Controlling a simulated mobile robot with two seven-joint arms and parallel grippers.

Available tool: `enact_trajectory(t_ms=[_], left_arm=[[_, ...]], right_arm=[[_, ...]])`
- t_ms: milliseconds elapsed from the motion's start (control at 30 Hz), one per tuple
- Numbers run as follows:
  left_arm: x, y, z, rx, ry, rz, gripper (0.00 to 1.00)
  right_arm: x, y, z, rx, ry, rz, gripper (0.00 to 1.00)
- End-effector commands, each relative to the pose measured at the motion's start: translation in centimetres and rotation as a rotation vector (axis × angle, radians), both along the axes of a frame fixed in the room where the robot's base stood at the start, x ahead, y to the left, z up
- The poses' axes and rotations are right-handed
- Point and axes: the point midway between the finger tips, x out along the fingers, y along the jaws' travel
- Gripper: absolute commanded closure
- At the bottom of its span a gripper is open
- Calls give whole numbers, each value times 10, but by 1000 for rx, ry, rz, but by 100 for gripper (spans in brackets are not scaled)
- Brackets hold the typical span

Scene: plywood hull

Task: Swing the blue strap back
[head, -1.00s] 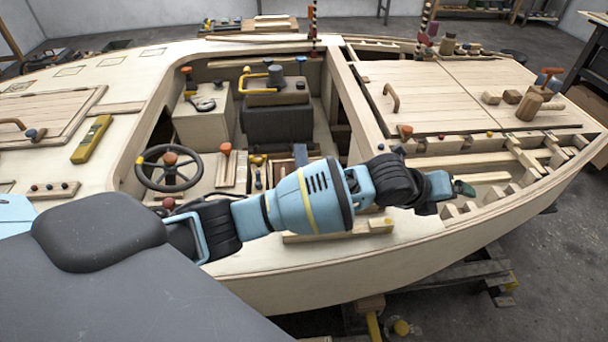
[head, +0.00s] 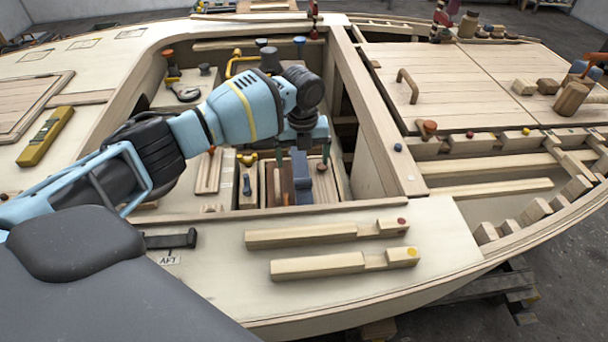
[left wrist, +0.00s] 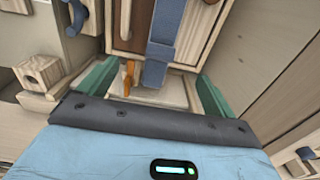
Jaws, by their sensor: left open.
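The blue strap (head: 302,180) lies over a wooden panel in the cockpit, below my left gripper (head: 302,152). In the left wrist view the strap (left wrist: 163,35) runs down from the top edge over the framed panel (left wrist: 127,25), and its lower end lies between the fingers. My left gripper (left wrist: 154,88) is open, with its green fingers apart on either side of the strap and not visibly touching it. The gripper body hides part of the cockpit behind it in the head view. My right gripper is not in view.
Beside the strap's end is a small orange piece (left wrist: 129,75). A cockpit side wall (head: 375,130) stands to the right.

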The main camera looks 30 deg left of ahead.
Motion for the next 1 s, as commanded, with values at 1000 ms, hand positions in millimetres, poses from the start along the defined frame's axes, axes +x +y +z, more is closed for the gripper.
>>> enact_trajectory(t_ms=[1000], left_arm=[[0,-1,-79,0,-2,-2,9]], right_arm=[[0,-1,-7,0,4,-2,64]])
